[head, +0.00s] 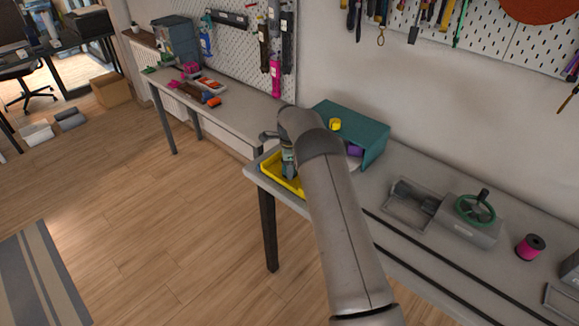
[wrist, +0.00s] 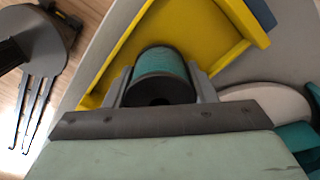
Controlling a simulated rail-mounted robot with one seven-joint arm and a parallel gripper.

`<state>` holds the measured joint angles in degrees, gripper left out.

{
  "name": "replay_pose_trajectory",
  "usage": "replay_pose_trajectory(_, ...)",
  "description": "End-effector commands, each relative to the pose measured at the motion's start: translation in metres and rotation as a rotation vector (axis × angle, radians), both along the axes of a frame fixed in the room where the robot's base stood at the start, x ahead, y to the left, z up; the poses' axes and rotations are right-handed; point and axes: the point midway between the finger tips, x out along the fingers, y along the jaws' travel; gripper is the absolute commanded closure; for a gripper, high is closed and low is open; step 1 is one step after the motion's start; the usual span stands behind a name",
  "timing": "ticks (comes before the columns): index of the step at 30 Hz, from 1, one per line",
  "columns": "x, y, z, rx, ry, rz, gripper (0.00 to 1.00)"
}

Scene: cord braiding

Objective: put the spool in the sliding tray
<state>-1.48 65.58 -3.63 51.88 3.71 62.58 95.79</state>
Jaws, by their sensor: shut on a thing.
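My gripper (wrist: 162,80) is shut on a teal spool (wrist: 160,62), with a finger on either side of it. In the head view my gripper (head: 289,172) points down at the yellow tray (head: 270,163) on the bench's near left end; my arm hides part of the tray. The yellow tray (wrist: 112,72) lies beyond and below the spool in the wrist view. Whether the spool touches the tray floor I cannot tell. A grey open tray (head: 398,216) sits farther right, beside a grey box with a green handwheel (head: 476,208); I cannot tell which tray slides.
A magenta spool (head: 529,248) stands at the right. A pegboard wall (head: 480,35) bounds the back. The floor in front is clear.

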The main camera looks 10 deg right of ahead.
Motion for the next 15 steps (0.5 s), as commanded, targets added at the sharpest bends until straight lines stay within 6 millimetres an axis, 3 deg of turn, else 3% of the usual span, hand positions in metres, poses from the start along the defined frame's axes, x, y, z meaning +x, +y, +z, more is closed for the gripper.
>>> replay_pose_trajectory(4,-0.0002,0.0001,-0.005,0.0,0.0,0.0,0.73)
replay_pose_trajectory(5,-0.0002,0.0001,-0.0048,0.0,0.001,0.0,0.47)
replay_pose_trajectory(7,-0.0003,0.0002,-0.0036,0.0,0.001,0.0,0.28)
replay_pose_trajectory(15,-0.0003,0.0001,-0.0028,0.0,0.001,0.0,0.28)
